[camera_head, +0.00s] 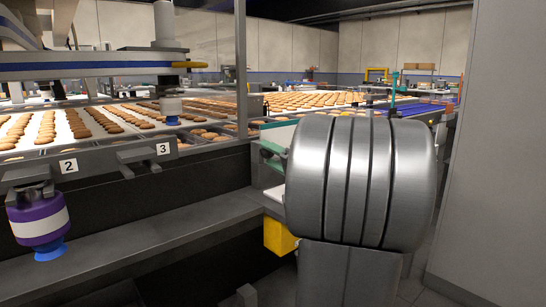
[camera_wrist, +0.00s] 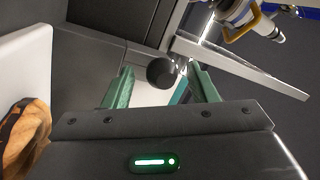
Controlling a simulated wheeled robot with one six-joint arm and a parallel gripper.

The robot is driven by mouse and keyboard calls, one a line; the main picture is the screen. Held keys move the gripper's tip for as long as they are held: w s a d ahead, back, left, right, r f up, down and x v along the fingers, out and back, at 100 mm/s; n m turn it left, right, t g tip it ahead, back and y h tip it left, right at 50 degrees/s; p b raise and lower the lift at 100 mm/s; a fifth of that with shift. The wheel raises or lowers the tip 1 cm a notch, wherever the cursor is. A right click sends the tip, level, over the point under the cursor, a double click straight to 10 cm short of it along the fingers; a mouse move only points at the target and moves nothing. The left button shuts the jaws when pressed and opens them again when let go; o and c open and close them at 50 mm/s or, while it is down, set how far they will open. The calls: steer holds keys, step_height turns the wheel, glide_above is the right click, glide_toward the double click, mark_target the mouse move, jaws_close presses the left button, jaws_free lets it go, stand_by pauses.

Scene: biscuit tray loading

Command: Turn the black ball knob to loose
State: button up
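The black ball knob (camera_wrist: 161,72) shows in the wrist view, in front of a pale surface. My gripper (camera_wrist: 160,69) has two green fingers, spread apart. The knob appears between the two fingertips, with a gap visible on each side. I cannot tell how deep it sits between them. Nothing is held.
In the wrist view, a metal rail (camera_wrist: 240,68) and a yellow-ringed tool (camera_wrist: 240,22) lie at upper right, and a white panel (camera_wrist: 28,65) at left. In the head view, a purple-and-white suction tool (camera_head: 39,222) hangs under plate 2, and a yellow box (camera_head: 279,237) sits beside my arm.

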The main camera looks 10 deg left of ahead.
steer(key=shift+r, duration=0.1)
steer(key=p+v, duration=0.2)
steer(key=v, duration=1.2)
steer(key=shift+p, duration=0.4)
steer(key=shift+a, duration=0.15)
steer(key=b+x, duration=0.2)
steer(key=x, duration=1.1)
steer(key=shift+w+a+r+b, duration=0.15)
steer(key=shift+w+a+b, duration=0.1)
steer(key=shift+b, duration=0.15)
